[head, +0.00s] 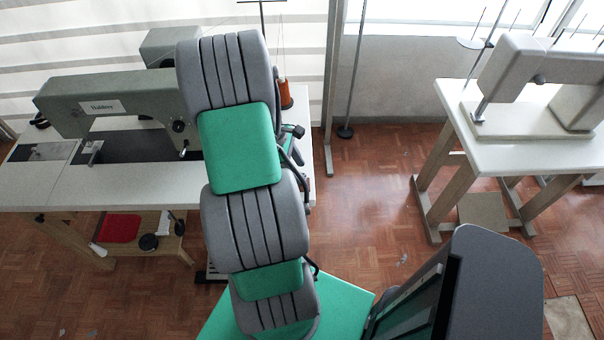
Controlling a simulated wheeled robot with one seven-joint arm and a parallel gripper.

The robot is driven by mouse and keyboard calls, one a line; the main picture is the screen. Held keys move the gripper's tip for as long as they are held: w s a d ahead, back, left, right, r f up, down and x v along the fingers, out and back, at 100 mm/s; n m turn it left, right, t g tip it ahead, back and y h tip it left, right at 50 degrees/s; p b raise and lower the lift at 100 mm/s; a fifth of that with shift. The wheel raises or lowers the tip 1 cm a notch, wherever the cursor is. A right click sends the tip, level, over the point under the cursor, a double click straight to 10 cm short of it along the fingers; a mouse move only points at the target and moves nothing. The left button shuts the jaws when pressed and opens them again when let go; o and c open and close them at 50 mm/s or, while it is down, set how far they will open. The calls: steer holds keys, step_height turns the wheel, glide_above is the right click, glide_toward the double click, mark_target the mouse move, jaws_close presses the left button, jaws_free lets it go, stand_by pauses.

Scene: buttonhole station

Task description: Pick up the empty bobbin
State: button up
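I cannot make out an empty bobbin in the head view. My own grey and green arm reaches up the middle of the picture and covers part of the sewing table (150,187). My gripper does not show, so I cannot see whether it is open, shut or holding anything. A grey-green buttonhole machine (105,97) stands on the table to the left of my arm. An orange thread spool (286,95) stands to the right of the arm, near the table's right end, partly hidden.
A second white table (510,145) with a pale sewing machine (520,62) stands at the right. Open parquet floor (370,190) lies between the tables. A thin pole (356,65) on a dark base stands by the back wall. A red pad (119,228) lies below the left table.

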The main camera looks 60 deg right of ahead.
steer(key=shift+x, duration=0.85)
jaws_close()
